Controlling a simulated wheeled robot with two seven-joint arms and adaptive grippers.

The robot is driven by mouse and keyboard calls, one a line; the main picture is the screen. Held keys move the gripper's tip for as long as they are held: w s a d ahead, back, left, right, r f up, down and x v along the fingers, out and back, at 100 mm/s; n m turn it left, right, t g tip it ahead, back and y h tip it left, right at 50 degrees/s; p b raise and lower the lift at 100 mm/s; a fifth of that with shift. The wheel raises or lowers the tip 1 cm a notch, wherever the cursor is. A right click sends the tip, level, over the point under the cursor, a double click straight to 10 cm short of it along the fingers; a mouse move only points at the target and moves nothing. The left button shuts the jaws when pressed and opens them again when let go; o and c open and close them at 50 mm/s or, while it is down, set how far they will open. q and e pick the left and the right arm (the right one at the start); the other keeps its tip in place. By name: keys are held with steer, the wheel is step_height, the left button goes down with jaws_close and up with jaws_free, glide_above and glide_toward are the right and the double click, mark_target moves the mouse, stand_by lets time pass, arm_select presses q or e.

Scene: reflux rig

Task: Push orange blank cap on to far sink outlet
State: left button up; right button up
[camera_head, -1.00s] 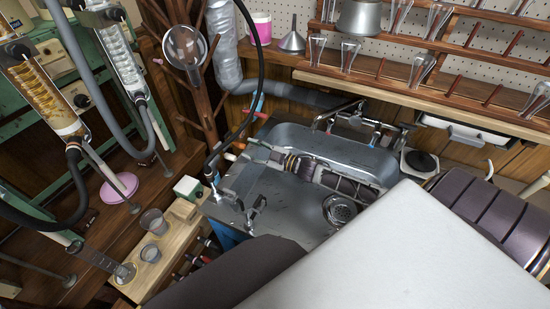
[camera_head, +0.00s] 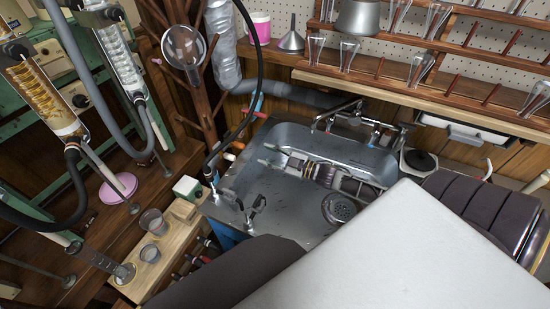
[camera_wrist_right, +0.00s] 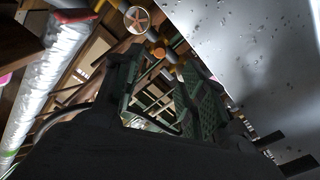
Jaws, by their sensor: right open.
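My right gripper (camera_head: 268,154) is over the sink (camera_head: 245,185), pointing left toward its left edge. Its fingers are apart with nothing visible between them; they also show spread in the right wrist view (camera_wrist_right: 166,85). An orange-red piece (camera_head: 230,157) sits at the sink's left edge, left of the fingertips and apart from them. In the right wrist view, orange fittings (camera_wrist_right: 157,48) show beyond the fingers. They are too small to tell which is the cap and whether it is seated on an outlet. My left gripper is out of view.
A black hose (camera_head: 259,70) arches down to the sink's left corner. Taps (camera_head: 256,204) stand on the near left rim, and a faucet (camera_head: 345,112) at the back. A drain (camera_head: 339,208) lies right of centre. Beakers (camera_head: 151,222) stand on the wooden block at left.

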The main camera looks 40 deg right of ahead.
steer(key=shift+v, duration=1.2)
steer(key=shift+r, duration=0.1)
step_height(320, 180, up, 9)
steer(key=p, duration=0.9)
steer(key=shift+r+p, duration=0.4)
steer(key=shift+p, duration=0.15)
